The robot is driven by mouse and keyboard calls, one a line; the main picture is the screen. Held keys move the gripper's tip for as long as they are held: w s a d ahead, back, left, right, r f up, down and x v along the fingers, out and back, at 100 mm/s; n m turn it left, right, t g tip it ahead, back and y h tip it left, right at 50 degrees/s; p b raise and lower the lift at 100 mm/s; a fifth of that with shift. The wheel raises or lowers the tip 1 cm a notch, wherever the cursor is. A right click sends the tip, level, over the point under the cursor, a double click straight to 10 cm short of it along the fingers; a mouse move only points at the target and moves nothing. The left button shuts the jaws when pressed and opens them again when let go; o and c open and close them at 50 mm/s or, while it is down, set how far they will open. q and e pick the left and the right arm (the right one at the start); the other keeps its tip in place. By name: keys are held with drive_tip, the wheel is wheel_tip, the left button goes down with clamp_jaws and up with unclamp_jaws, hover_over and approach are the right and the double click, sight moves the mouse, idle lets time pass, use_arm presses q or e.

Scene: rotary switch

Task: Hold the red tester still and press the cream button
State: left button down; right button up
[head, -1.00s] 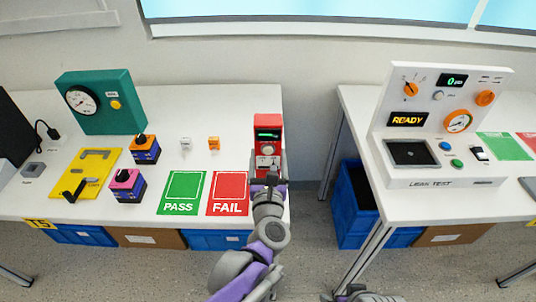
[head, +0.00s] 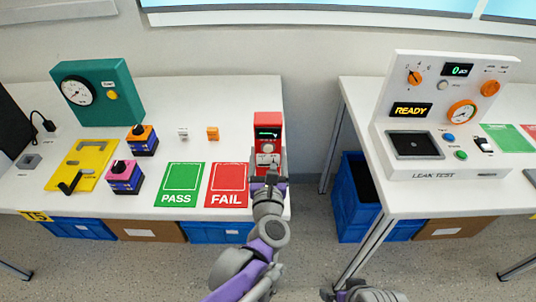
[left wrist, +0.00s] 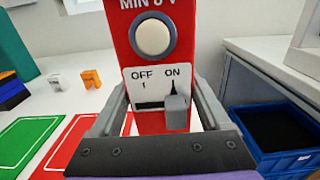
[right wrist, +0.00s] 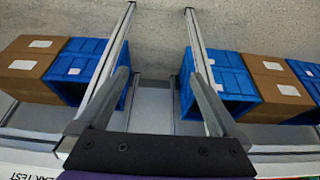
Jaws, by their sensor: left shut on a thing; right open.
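The red tester (head: 268,125) stands at the right end of the left table, with a small dark display lit green at its top. Its round cream button (left wrist: 153,38) faces me below the display. Lower down, a grey slide switch (left wrist: 176,112) sits at the ON side of its OFF/ON plate. My left gripper (head: 268,179) is shut on the lower part of the tester, one finger along each side; nothing touches the cream button. My right gripper (right wrist: 158,76) is open and empty; only a part of it shows at the bottom edge of the head view.
The green PASS mat (head: 180,184) and red FAIL mat (head: 227,184) lie left of the tester. Small white and orange blocks (head: 212,133) stand behind them. A gap separates this table from the leak-test table (head: 362,115). Blue crates (head: 357,200) stand below.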

drive_tip(key=shift+f, duration=0.1)
drive_tip(key=shift+c, duration=0.2)
clamp_jaws()
idle(0.5)
idle(1.2)
